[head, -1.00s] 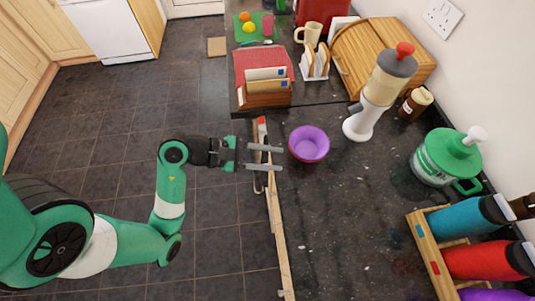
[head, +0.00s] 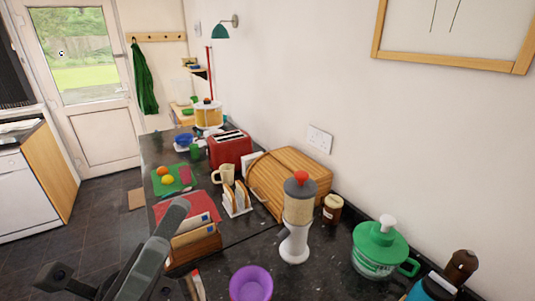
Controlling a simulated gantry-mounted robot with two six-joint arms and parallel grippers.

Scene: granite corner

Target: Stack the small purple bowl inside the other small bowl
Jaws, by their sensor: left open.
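A small purple bowl (head: 251,284) sits on the dark granite counter at the bottom middle of the head view, its lower part cut by the picture's edge. A small blue bowl-like thing (head: 184,140) stands far back on the counter; it is too small to tell clearly. My left gripper (head: 168,232) shows large at the lower left, left of the purple bowl and apart from it. Its grey fingers point up and overlap in this view. It is open, with nothing seen in it. My right gripper is not in view.
A letter rack (head: 195,245), toast rack (head: 237,197), mug (head: 223,174) and wooden bread bin (head: 290,180) stand behind the bowl. A white dispenser (head: 295,240) and a green-lidded container (head: 380,248) stand to its right. A red toaster (head: 230,148) is further back.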

